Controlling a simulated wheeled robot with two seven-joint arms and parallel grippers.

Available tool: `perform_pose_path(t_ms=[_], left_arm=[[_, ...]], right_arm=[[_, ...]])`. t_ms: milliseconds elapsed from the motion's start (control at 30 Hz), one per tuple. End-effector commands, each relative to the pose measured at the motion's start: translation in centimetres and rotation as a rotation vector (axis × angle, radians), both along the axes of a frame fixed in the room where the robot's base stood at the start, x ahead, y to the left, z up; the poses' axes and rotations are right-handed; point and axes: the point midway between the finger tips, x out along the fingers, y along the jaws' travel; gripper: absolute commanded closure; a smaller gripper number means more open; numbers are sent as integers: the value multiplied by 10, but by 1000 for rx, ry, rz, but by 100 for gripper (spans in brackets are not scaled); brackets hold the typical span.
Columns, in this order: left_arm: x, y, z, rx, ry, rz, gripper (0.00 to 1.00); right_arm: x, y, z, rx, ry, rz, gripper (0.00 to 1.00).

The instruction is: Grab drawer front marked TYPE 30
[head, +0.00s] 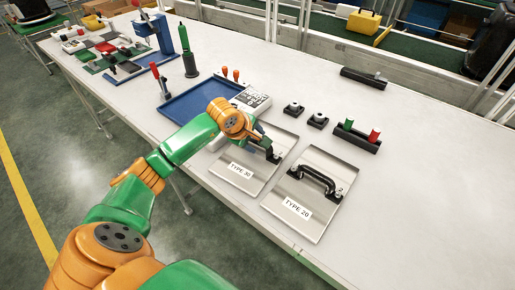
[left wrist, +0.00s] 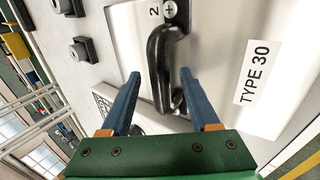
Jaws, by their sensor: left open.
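The drawer front marked TYPE 30 (head: 252,186) is a flat silver plate lying on the white table, with its label at the near edge. It also fills much of the left wrist view (left wrist: 222,40), with its label at the right. Its black arched handle (left wrist: 160,62) lies between my left gripper's two blue fingers (left wrist: 160,74) in that view. The fingers are open, with a gap on each side of the handle; I cannot tell how deep they reach around it. In the head view my left gripper (head: 266,146) is over this plate and hides much of the handle. My right gripper is not in view.
The TYPE 20 drawer front (head: 310,222), with its own black handle (head: 318,180), lies just to the right. A blue tray (head: 185,112) and a white box (head: 251,98) are behind and left. Black button boxes (head: 293,109) stand behind. The table's right side is clear.

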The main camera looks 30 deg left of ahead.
Motion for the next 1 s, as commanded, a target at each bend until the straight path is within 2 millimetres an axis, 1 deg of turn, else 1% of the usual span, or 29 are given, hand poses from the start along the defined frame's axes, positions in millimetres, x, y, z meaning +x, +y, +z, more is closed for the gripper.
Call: perform_pose_path(t_ms=[133,167,200,267,300,367,400,1000], left_arm=[[0,0,-1,-1,-1,-1,38],[0,0,-1,-1,-1,-1,41],[0,0,-1,-1,-1,-1,52],[0,0,0,-1,-1,-1,68],[0,0,0,-1,-1,-1,78],[0,0,0,-1,-1,-1,95],[0,0,0,-1,-1,-1,100],[0,-1,-1,-3,1,-1,100]], right_arm=[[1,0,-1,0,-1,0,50],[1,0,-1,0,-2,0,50],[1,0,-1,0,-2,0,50],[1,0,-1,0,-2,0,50],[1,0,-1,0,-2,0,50],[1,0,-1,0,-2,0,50],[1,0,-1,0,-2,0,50],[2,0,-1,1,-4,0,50]])
